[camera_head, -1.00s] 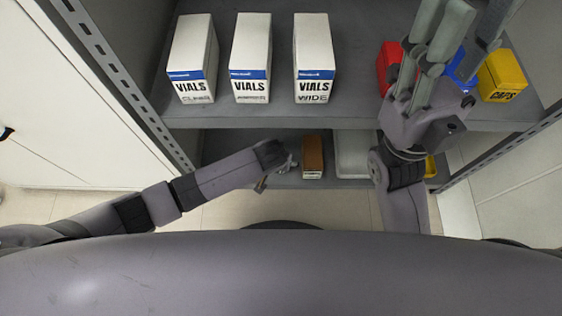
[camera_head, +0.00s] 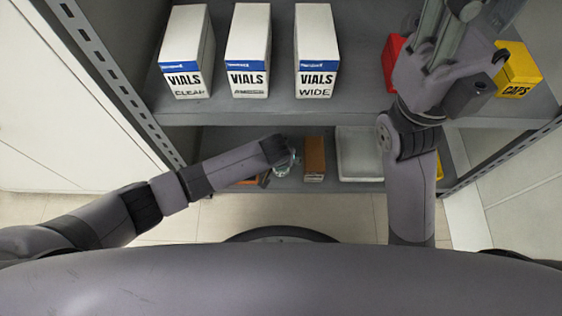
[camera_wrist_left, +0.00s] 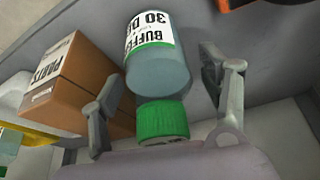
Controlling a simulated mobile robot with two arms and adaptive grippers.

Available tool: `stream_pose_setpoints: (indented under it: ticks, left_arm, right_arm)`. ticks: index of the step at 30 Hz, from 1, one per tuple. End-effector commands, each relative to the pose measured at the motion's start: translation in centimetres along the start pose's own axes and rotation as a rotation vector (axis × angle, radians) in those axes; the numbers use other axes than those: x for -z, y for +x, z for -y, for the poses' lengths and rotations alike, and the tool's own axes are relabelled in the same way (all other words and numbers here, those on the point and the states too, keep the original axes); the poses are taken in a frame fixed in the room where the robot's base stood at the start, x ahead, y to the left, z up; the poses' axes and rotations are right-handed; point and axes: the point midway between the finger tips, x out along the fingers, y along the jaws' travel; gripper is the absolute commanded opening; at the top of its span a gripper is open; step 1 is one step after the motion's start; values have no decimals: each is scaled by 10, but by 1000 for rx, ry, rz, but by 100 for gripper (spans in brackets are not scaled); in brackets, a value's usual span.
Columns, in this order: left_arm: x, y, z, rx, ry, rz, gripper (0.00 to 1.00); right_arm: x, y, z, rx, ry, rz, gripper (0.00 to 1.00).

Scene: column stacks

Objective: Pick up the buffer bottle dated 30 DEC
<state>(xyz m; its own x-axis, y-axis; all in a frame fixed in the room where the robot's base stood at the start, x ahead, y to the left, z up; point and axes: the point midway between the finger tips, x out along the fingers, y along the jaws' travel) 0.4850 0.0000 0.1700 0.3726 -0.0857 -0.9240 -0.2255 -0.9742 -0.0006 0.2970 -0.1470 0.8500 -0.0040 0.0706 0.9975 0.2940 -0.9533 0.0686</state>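In the left wrist view, a buffer bottle (camera_wrist_left: 157,66) with a green cap (camera_wrist_left: 161,120) and a white label shows upside down. My left gripper (camera_wrist_left: 168,82) is open, one finger on each side of the bottle. The right-hand finger is close to it; I cannot tell if it touches. In the head view my left gripper (camera_head: 287,163) is at the lower shelf, the bottle (camera_head: 283,170) mostly hidden. My right gripper (camera_head: 455,15) is over the upper shelf, its fingertips cut off.
A brown parts box (camera_wrist_left: 72,85) stands beside the bottle, also in the head view (camera_head: 314,158). A white tray (camera_head: 358,155) lies right of it.

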Motion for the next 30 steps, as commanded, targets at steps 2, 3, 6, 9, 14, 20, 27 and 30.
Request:
stream_pose_setpoints:
  ticks: [2,3,6,9,14,20,27,30]
  left_arm:
    - [0,0,0,0,0,0,63]
    - [0,0,0,0,0,0,60]
    - [0,0,0,0,0,0,53]
    - [0,0,0,-1,0,0,47]
    - [0,0,0,-1,0,0,36]
    - [0,0,0,-1,0,0,23]
    - [0,0,-1,-2,0,-1,10]
    - [0,0,-1,-2,0,-1,10]
  right_arm:
    - [0,0,0,0,0,0,40]
    - [0,0,0,0,0,0,40]
    - [0,0,0,0,0,0,40]
    - [0,0,0,0,0,0,40]
    - [0,0,0,0,1,0,40]
    - [0,0,0,0,1,0,40]
    - [0,0,0,0,1,0,40]
    - [0,0,0,0,1,0,40]
